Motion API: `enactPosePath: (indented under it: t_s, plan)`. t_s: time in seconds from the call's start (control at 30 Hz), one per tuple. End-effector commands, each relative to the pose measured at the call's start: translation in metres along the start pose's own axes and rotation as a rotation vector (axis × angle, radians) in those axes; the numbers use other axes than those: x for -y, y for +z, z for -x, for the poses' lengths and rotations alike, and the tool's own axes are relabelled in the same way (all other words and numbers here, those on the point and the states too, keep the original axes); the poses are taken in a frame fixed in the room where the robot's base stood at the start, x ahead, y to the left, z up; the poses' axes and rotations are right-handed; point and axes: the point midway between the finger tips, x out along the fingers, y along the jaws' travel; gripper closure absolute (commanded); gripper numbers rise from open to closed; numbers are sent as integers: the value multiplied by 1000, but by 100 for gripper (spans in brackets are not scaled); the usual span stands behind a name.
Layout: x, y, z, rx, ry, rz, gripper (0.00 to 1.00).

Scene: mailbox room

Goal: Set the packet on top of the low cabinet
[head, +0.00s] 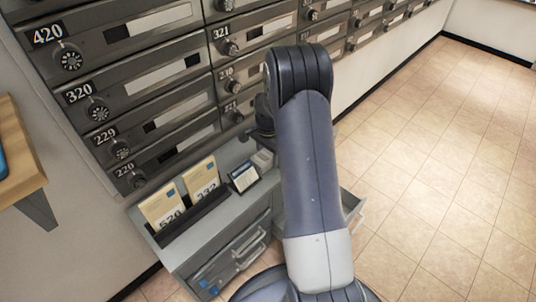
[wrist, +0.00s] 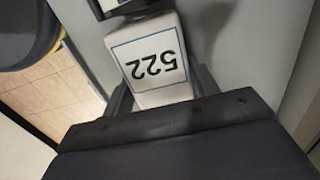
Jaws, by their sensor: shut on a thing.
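The packet (wrist: 152,62) is a white block with a blue-edged label reading 522, upside down in the wrist view. My gripper (wrist: 163,92) is shut on it, with a dark finger on each side. The low cabinet (head: 228,236) is grey and stands below the mailboxes in the head view; its pale top (wrist: 235,45) fills much of the wrist view. A small pale block (head: 264,158) beside my arm over the cabinet's back right looks like the packet. My arm hides most of the gripper there. I cannot tell whether the packet touches the top.
A dark rack (head: 192,216) on the cabinet holds envelopes marked 520 (head: 163,210) and 332 (head: 201,182). A small dark-framed card (head: 243,177) stands close to the packet. Numbered mailboxes (head: 150,75) rise behind. A wooden shelf (head: 18,160) is at left; tiled floor (head: 440,180) is clear at right.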

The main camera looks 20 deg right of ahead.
Motion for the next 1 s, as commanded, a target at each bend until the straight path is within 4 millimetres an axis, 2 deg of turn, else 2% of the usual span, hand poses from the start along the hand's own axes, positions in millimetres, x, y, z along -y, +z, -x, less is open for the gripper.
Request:
enactPosePath:
  t_s: [0.03,0.3,0.57,0.73,1.0]
  plan:
    - [0,0,-1,0,0,0,42]
    - [0,0,-1,0,0,0,22]
    - [0,0,2,0,0,0,22]
    - [0,0,26,-1,-2,0,22]
    - [1,0,85,-2,-3,0,22]
